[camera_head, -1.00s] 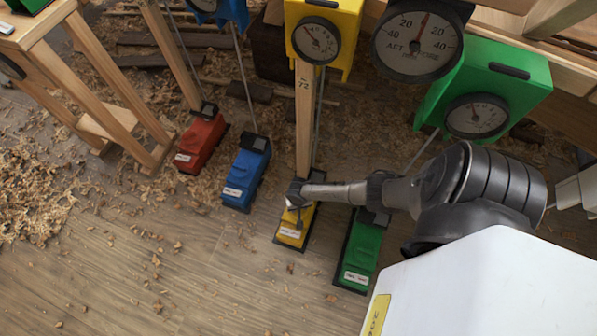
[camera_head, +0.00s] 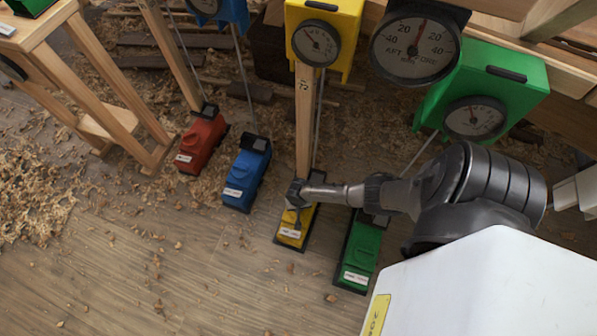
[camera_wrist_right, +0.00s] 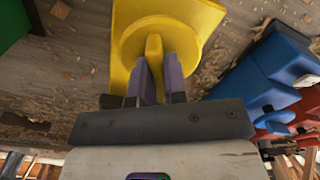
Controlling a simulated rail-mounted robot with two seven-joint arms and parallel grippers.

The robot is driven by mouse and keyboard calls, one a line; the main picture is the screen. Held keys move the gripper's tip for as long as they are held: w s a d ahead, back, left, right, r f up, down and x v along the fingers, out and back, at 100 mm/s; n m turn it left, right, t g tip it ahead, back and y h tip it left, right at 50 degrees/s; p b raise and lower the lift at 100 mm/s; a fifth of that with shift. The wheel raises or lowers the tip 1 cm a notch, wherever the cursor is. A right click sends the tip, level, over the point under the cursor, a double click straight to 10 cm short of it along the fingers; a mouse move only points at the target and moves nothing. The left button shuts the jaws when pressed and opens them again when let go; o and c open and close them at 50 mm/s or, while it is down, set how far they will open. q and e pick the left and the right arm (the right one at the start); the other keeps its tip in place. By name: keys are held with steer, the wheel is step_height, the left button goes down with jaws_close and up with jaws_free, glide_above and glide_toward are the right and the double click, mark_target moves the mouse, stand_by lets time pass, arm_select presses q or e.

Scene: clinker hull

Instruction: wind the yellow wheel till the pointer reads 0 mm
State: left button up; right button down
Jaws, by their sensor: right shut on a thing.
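The yellow wheel (camera_wrist_right: 150,35) is close up in the right wrist view, a round yellow disc with a raised grip bar, on a yellow body (camera_wrist_right: 205,18). My right gripper (camera_wrist_right: 156,62) is shut on that bar, one finger on each side. In the head view my right gripper (camera_head: 298,194) is at the far end of the yellow floor unit (camera_head: 293,230) and hides the wheel. The yellow box (camera_head: 347,14) above carries a round dial (camera_head: 316,42). Its pointer leans up and left; its figures are too small to read. My left gripper is not in view.
A red unit (camera_head: 202,140), a blue unit (camera_head: 246,178) and a green unit (camera_head: 358,252) stand beside the yellow one. A black AFT/FORE dial (camera_head: 415,48) and a green box (camera_head: 510,80) hang at upper right. Wood shavings lie around; the front floor is mostly clear.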

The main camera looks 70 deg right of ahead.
steer(key=shift+r+m+p, duration=0.2)
steer(key=shift+m+p, duration=0.85)
steer(key=shift+m, duration=0.15)
steer(key=m+p, duration=0.1)
steer(key=m, duration=0.1)
steer(key=shift+a+m, duration=0.1)
steer(key=shift+m, duration=0.3)
steer(key=m+p, duration=0.1)
steer(key=m, duration=0.2)
steer(key=shift+f+m, duration=0.15)
steer(key=shift+m, duration=0.15)
steer(key=shift+m+p, duration=0.3)
steer(key=shift+m, duration=0.5)
steer(key=c, duration=1.2)
jaws_free()
steer(key=shift+o, duration=0.2)
